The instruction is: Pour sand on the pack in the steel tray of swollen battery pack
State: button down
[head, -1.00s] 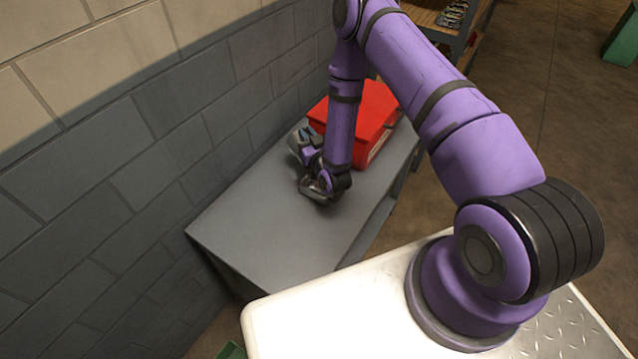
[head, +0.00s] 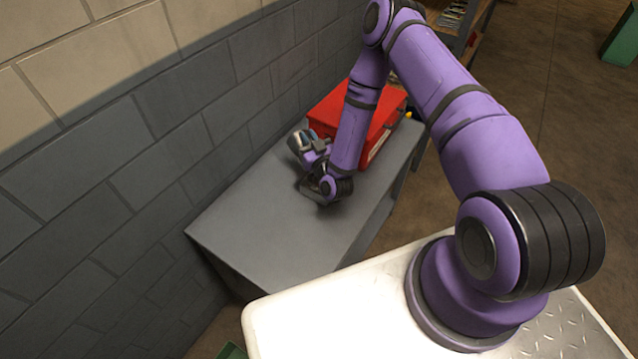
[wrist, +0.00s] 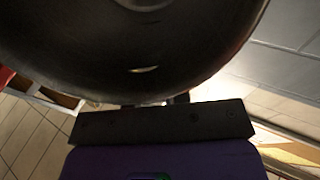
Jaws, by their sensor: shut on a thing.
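My gripper (head: 303,144) is low over the left part of the grey bench, in front of the red box, and tilted. In the wrist view my gripper (wrist: 178,99) is shut on a large dark round metal vessel (wrist: 130,45), whose curved surface fills the top of the picture. I cannot see into the vessel, so whether sand is in it is hidden. In the head view the vessel cannot be told apart from my wrist. I cannot make out the steel tray or the swollen battery pack in either view.
The red box (head: 330,108) stands on the grey bench (head: 260,220) at the far end, partly behind my forearm. A block wall (head: 150,150) runs along the bench's left side. The near bench top is clear. A shelf (head: 470,22) stands beyond.

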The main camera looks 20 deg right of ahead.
jog(key=shift+s+d+f, duration=0.1)
jog(key=shift+s+d, duration=0.05)
jog(key=shift+d, duration=0.15)
jog(key=shift+a, duration=0.3)
jog(key=shift+d, duration=0.15)
jog(key=shift+s+r+t, duration=0.15)
jog(key=shift+r+t, duration=0.25)
jog(key=shift+r, duration=0.1)
dwell(0.7)
jog(key=shift+s+d+r+t, duration=0.1)
jog(key=shift+s+r+t, duration=0.05)
jog(key=shift+s+t, duration=0.2)
dwell(0.9)
